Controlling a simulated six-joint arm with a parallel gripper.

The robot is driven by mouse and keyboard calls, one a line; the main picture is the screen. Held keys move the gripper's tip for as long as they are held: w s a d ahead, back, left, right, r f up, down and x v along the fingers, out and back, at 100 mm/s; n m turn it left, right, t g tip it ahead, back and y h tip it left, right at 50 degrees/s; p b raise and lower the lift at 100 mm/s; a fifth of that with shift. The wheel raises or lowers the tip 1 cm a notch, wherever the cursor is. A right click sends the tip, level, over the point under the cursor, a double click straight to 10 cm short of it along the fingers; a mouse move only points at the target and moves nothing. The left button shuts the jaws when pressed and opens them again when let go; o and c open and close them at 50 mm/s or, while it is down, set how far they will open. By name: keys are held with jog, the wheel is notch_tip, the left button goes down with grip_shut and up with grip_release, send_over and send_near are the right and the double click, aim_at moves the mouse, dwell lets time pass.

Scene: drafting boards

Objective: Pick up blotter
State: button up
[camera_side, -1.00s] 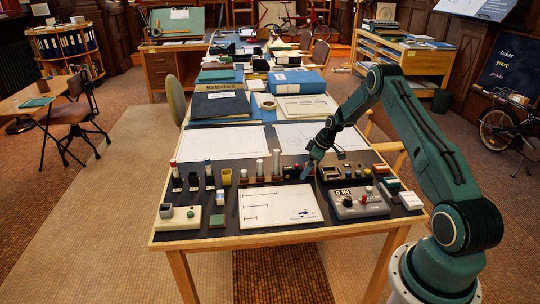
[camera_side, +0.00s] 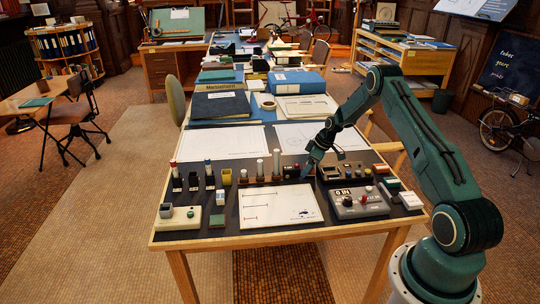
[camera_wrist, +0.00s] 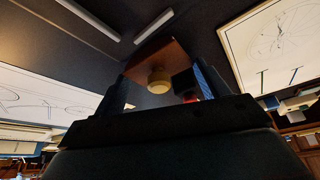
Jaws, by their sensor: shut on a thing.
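In the wrist view a brown wooden piece with a round cream knob, which looks like the blotter (camera_wrist: 172,60), sits between the two fingers of my gripper (camera_wrist: 160,88). The fingers stand on either side of it and are shut on it. A small dark block and a bit of red show beside the knob. In the side view my gripper (camera_side: 307,170) is low over the far part of the dark mat, right of a row of upright cylinders. The blotter is too small and hidden there to make out, and I cannot tell whether it touches the mat.
A wooden stand with pale cylinders (camera_side: 260,169) is close to the left of my gripper. A grey box with knobs (camera_side: 359,203) stands in front on the right. A white drawing sheet (camera_side: 280,207) lies flat in front. Large paper sheets (camera_side: 225,143) lie behind.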

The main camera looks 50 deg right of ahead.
jog(key=shift+c, duration=0.4)
jog(key=shift+r, duration=0.85)
notch_tip(320, 180, up, 18)
jog(key=shift+r, duration=0.2)
